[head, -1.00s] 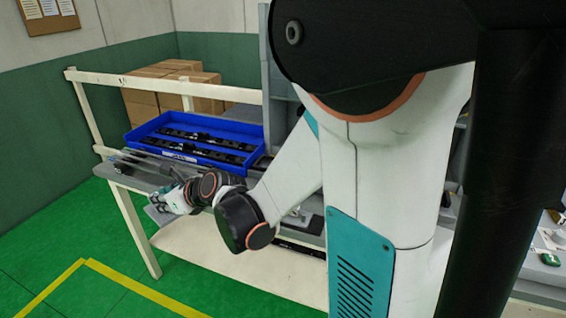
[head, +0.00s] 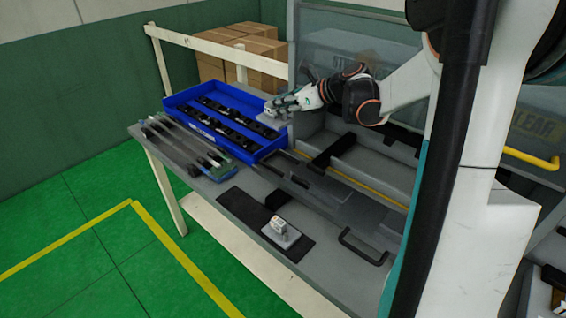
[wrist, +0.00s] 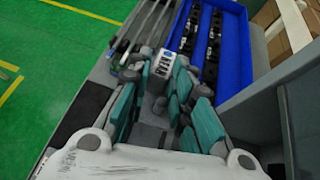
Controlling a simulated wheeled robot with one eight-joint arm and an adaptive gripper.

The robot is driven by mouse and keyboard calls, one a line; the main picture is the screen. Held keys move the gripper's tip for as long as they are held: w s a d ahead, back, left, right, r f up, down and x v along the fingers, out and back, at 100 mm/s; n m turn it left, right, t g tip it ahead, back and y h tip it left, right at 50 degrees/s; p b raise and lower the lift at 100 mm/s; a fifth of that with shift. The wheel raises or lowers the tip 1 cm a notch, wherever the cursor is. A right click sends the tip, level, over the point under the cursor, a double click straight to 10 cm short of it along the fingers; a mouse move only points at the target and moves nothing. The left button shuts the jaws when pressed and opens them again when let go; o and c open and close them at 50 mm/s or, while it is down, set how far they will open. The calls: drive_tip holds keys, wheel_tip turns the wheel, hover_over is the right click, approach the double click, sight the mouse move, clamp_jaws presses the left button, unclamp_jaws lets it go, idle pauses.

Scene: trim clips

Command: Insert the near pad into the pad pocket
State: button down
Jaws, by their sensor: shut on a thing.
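My gripper (head: 284,103) is at the tray's right end in the head view, shut on a small grey pad (head: 271,113) held above the bench. In the wrist view, teal fingers (wrist: 166,92) close around a white block (wrist: 167,62) with dark lettering, too small to read surely; it appears to be part of the held pad. A second pad (head: 281,234), a grey plate with a white block on top, lies on a dark mat (head: 243,205) near the bench's front edge. I cannot single out the pad pocket.
A blue tray (head: 247,151) with dark strips stands on the bench; it also shows in the wrist view (wrist: 238,50). Long rods (head: 190,140) lie before it. A dark handle (head: 362,248) is at the right. Cardboard boxes (head: 262,58) stand behind a white rail.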

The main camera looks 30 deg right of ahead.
drive_tip(key=shift+d+r, duration=0.65)
drive_tip(key=shift+d, duration=0.1)
drive_tip(key=shift+s+d+f, duration=0.1)
drive_tip(key=shift+d, duration=0.15)
drive_tip(key=b, duration=0.6)
hover_over(288, 167)
drive_tip(key=f, duration=1.9)
drive_tip(key=shift+a+f, duration=0.25)
drive_tip(key=shift+f, duration=0.05)
drive_tip(key=shift+r, duration=0.1)
drive_tip(key=c, duration=1.4)
unclamp_jaws()
drive_tip(key=shift+d+r, duration=0.1)
drive_tip(key=p+v, duration=0.3)
drive_tip(key=v, duration=0.8)
drive_tip(key=shift+s+d+r, duration=0.15)
drive_tip(key=shift+s+d, duration=0.1)
drive_tip(key=shift+d, duration=0.05)
